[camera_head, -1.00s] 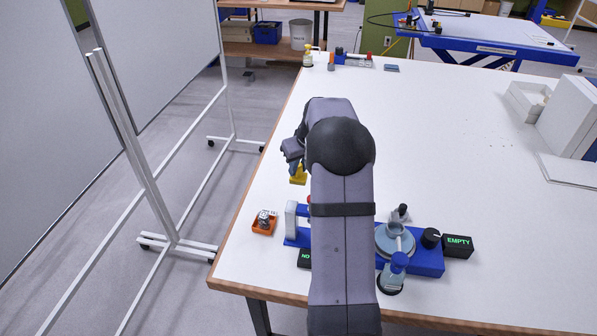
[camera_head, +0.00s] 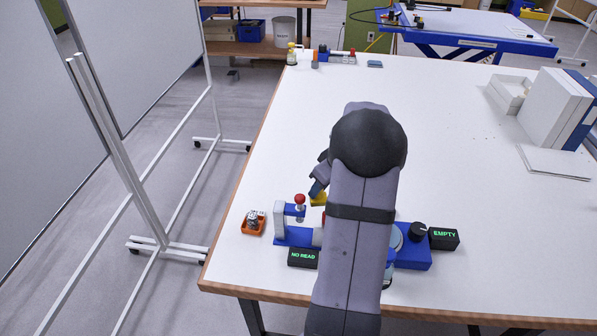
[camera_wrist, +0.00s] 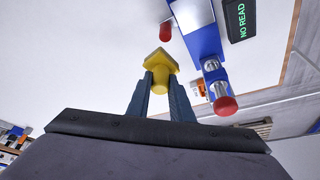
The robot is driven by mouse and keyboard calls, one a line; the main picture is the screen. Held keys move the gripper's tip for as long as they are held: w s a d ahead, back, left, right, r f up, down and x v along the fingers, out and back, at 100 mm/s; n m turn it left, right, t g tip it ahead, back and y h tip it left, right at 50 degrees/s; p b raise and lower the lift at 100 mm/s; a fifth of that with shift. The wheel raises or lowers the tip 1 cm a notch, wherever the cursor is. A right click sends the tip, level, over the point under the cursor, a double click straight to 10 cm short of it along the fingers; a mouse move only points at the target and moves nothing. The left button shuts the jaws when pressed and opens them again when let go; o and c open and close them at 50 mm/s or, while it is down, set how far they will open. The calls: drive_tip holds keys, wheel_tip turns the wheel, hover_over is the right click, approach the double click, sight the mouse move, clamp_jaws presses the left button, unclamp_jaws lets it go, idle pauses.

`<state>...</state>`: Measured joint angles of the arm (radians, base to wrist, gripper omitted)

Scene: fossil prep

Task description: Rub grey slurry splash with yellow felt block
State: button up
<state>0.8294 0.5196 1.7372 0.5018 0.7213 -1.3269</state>
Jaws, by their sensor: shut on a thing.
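My gripper (camera_head: 318,188) is shut on the yellow felt block (camera_head: 319,200), above the white table, just behind the blue stand with the red knob. In the wrist view, both fingers of my gripper (camera_wrist: 161,82) pinch the narrow end of the yellow block (camera_wrist: 158,60), and its wider end points away from me. I cannot make out a grey slurry splash for certain in either view. My arm hides part of the table in the head view.
The blue stand (camera_head: 293,238) with a red knob (camera_head: 300,199) and a "NO READ" display (camera_head: 303,257) is close by. An orange tray (camera_head: 245,229) sits left of it. An "EMPTY" display (camera_head: 443,239) is at the right. White boxes (camera_head: 551,105) stand far right; the middle is mostly clear.

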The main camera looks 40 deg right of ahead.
drive_tip(key=s+a+n+g+y+p, duration=0.1)
drive_tip(key=s+a+n, duration=0.2)
drive_tip(key=s, duration=0.8)
drive_tip(key=s+a+n+y+p, duration=0.1)
drive_tip(key=s+a+n, duration=0.2)
drive_tip(key=s, duration=0.7)
drive_tip(key=shift+d+f+b, duration=0.15)
drive_tip(key=shift+f+b, duration=2.1)
drive_tip(key=shift+f, duration=2.25)
drive_tip(key=shift+w+a+r, duration=0.3)
clamp_jaws()
drive_tip(key=shift+w+a, duration=0.25)
drive_tip(key=shift+a, duration=0.05)
drive_tip(key=shift+w+a+f+p, duration=0.1)
drive_tip(key=shift+w+a+p, duration=0.95)
drive_tip(key=shift+w+a, duration=1.1)
drive_tip(key=shift+s+p, duration=0.1)
drive_tip(key=shift+p, duration=0.5)
drive_tip(key=shift+s+d+f+b, duration=0.15)
drive_tip(key=shift+s+d+b, duration=0.4)
drive_tip(key=shift+d, duration=0.2)
drive_tip(key=shift+s+d+b, duration=0.75)
drive_tip(key=shift+s+d, duration=1.35)
wheel_tip(320, 180, up, 8)
drive_tip(key=p, duration=0.4)
drive_tip(key=shift+r+p, duration=0.2)
drive_tip(key=shift+p, duration=0.15)
